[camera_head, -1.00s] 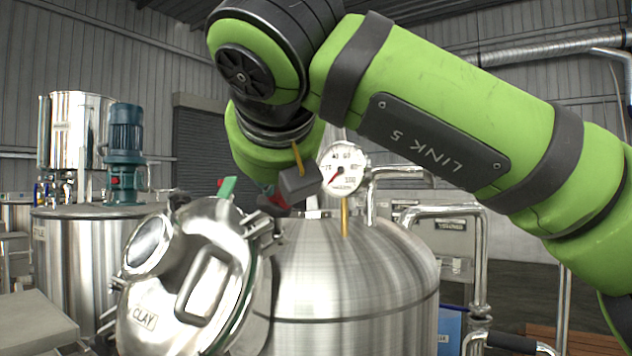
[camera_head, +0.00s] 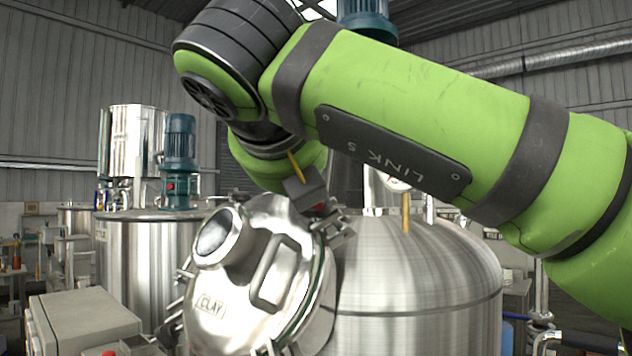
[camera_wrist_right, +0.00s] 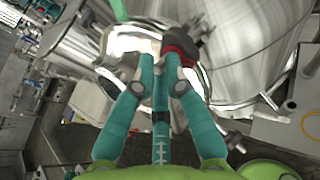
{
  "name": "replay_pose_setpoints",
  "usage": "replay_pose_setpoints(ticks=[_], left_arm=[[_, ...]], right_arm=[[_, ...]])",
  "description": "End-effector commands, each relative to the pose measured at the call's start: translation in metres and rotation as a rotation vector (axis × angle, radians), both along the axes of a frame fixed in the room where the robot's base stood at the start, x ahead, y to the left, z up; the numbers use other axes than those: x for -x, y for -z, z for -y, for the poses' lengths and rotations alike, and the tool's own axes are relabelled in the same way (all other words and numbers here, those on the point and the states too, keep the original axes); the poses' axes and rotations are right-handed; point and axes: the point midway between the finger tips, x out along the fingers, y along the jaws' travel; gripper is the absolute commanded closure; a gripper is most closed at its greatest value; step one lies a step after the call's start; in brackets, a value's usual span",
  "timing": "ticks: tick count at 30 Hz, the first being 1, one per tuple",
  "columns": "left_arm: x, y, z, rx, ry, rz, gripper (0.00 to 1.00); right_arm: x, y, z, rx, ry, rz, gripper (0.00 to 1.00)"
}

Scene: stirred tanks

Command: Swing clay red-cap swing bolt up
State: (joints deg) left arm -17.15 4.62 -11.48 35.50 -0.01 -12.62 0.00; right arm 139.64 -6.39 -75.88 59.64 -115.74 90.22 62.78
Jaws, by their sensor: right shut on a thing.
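The clay tank's round steel lid (camera_head: 232,283), with its CLAY label, faces forward and tilts in the head view. The red cap of the swing bolt (camera_head: 318,207) shows as a small patch at the lid's upper right edge, mostly hidden by my right arm. In the right wrist view the red-capped bolt (camera_wrist_right: 181,43) lies at the fingertips, against the steel rim. My right gripper (camera_wrist_right: 161,48) has its teal fingers closed together on it. Whether the bolt is upright or swung down is hard to tell. My left gripper is in neither view.
Another tank (camera_head: 150,260) with a blue motor (camera_head: 180,145) stands left. A grey box (camera_head: 82,325) is at lower left. Dark clamps (camera_head: 340,230) stick out from the lid's rim.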

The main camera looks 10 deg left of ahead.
Motion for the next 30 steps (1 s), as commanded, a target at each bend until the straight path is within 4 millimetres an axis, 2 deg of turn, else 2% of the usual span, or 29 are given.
replay_pose_setpoints(ticks=[1, 11, 12, 13, 30], left_arm=[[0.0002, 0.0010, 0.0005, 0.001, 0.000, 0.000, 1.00], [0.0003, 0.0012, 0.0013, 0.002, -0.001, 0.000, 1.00], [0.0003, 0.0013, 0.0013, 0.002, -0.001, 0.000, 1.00], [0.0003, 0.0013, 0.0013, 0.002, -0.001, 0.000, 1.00], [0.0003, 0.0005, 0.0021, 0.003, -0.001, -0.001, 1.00]], right_arm=[[0.0008, 0.0099, -0.0074, 0.010, -0.016, -0.018, 1.00], [0.0006, 0.0115, -0.0078, 0.013, -0.016, -0.019, 1.00], [0.0006, 0.0115, -0.0078, 0.014, -0.016, -0.019, 0.75], [0.0006, 0.0115, -0.0077, 0.014, -0.016, -0.019, 0.66], [-0.0003, 0.0051, -0.0038, 0.006, -0.009, -0.009, 0.66]])
